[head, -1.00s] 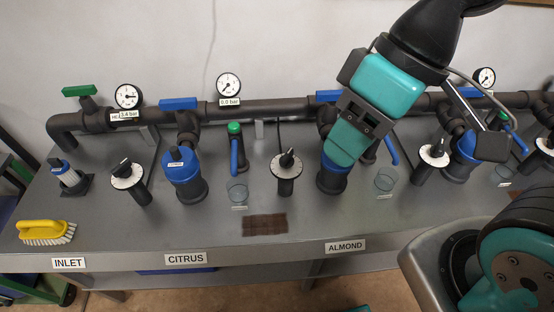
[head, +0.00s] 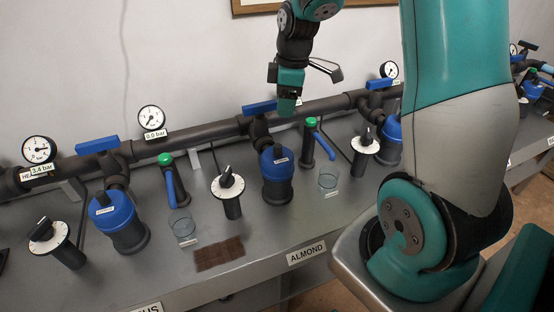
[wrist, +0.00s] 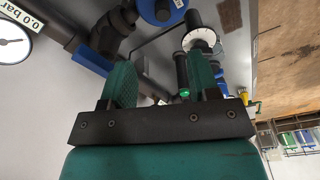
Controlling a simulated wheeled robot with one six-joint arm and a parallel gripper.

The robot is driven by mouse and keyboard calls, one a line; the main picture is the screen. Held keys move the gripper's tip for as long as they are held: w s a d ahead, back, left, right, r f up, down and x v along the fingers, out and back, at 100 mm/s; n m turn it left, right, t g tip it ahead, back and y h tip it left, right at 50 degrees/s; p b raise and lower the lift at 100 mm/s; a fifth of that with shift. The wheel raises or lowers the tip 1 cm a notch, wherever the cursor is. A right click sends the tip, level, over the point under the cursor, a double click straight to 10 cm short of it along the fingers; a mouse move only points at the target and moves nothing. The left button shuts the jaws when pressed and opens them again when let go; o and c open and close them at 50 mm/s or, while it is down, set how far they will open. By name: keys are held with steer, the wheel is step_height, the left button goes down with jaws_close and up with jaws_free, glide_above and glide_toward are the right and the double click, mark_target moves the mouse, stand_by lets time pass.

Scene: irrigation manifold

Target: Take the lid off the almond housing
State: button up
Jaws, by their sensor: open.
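The almond housing (head: 277,189) is a dark upright cylinder with a blue lid (head: 275,160) seated on top. It stands behind the ALMOND label (head: 306,253). My gripper (head: 287,104) is open and empty, above and behind the housing, near the blue valve handle on the pipe; it is apart from the lid. In the wrist view my gripper's two teal fingers (wrist: 162,86) are spread with nothing between them. A blue lid, apparently the almond one, is cut off at the top edge of the wrist view (wrist: 160,10).
A dial post (head: 229,190) stands left of the housing, a green-topped post (head: 312,140) and clear cup (head: 328,179) right. The blue valve handle (head: 259,107) and pipe (head: 205,132) lie behind. A brown mat (head: 219,253) lies in front. Another blue-lidded housing (head: 120,222) stands left.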

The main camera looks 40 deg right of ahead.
mark_target(278, 145)
steer(key=f, duration=0.5)
steer(key=a+f+p, duration=0.1)
steer(key=f, duration=0.2)
steer(key=shift+w+f, duration=0.2)
steer(key=shift+w, duration=0.1)
steer(key=shift+w+a+f+p, duration=0.1)
steer(key=shift+f+p, duration=0.15)
steer(key=shift+f, duration=0.6)
steer(key=shift+s+a+f+p, duration=0.15)
steer(key=shift+f+p, duration=0.15)
steer(key=shift+f, duration=0.6)
steer(key=shift+w+a+f+p, duration=0.15)
steer(key=shift+f+p, duration=0.1)
steer(key=shift+f, duration=0.6)
steer(key=c, duration=1)
